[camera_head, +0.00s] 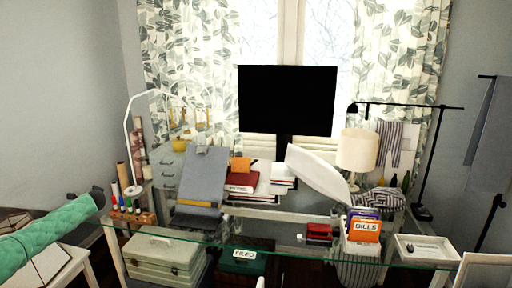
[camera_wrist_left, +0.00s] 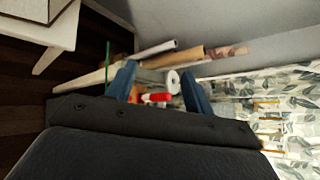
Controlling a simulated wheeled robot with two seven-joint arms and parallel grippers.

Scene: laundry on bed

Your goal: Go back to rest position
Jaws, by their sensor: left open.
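My left gripper (camera_wrist_left: 156,76) shows in the left wrist view as two blue fingers spread apart, with nothing between them. Beyond the gap are the far, blurred desk items, among them a white roll (camera_wrist_left: 173,82) and a red-and-white thing (camera_wrist_left: 155,97). A dark grey body fills the lower part of that view. In the head view, a green padded shape (camera_head: 45,238) comes in from the left edge with a dark piece at its end; I cannot tell whether it is part of my arm. My right gripper is in neither view.
A glass desk (camera_head: 290,246) crosses the head view, carrying a grey laptop-like board (camera_head: 202,175), a black monitor (camera_head: 287,101), a lamp (camera_head: 357,150) and a bills box (camera_head: 363,226). A white side table (camera_head: 62,266) stands at lower left. Wall space at upper left is clear.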

